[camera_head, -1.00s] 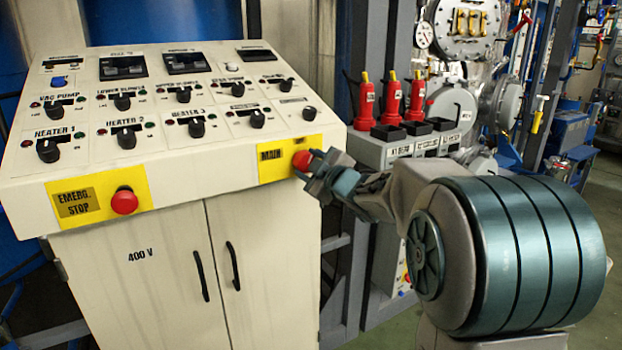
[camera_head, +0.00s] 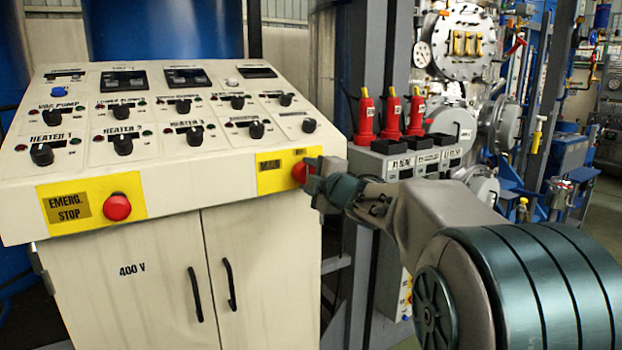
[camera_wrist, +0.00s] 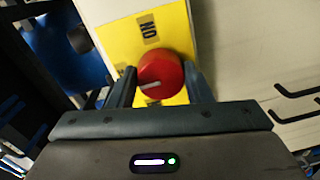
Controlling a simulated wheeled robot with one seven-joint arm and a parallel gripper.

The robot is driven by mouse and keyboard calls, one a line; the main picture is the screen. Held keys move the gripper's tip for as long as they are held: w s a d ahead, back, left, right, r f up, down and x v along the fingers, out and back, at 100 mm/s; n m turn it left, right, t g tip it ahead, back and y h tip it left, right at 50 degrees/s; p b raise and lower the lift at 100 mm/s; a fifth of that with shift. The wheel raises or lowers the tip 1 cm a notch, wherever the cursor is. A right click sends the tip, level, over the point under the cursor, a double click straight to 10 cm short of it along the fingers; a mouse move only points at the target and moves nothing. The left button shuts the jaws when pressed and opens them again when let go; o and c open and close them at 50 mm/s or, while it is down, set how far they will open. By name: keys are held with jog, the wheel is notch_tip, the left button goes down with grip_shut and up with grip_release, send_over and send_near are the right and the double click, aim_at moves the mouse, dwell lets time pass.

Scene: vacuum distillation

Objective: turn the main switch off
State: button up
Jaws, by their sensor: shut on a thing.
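The main switch is a red round knob (camera_head: 299,172) on a yellow plate (camera_head: 272,180) marked MAIN, at the right end of the control panel's front edge. In the wrist view the knob (camera_wrist: 160,75) shows a pale pointer line, and an "ON" label (camera_wrist: 148,28) sits on the yellow plate. The pointer line lies toward the left and does not aim at that label. My gripper (camera_head: 312,178) is at the knob, with one finger on each side of it, shut on it. In the head view its fingers partly hide the knob.
A red emergency stop button (camera_head: 117,207) sits on the left of the same front edge. Black knobs (camera_head: 123,144) cover the sloped panel (camera_head: 215,138). Red devices (camera_head: 365,117) stand on a grey box to the right. Cabinet doors (camera_head: 170,280) with black handles are below.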

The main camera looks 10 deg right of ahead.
dwell(0.3)
jog(key=o, duration=1)
jog(key=p+v, duration=0.1)
jog(key=v, duration=1.3)
jog(key=shift+r, duration=0.1)
jog(key=shift+w, duration=0.1)
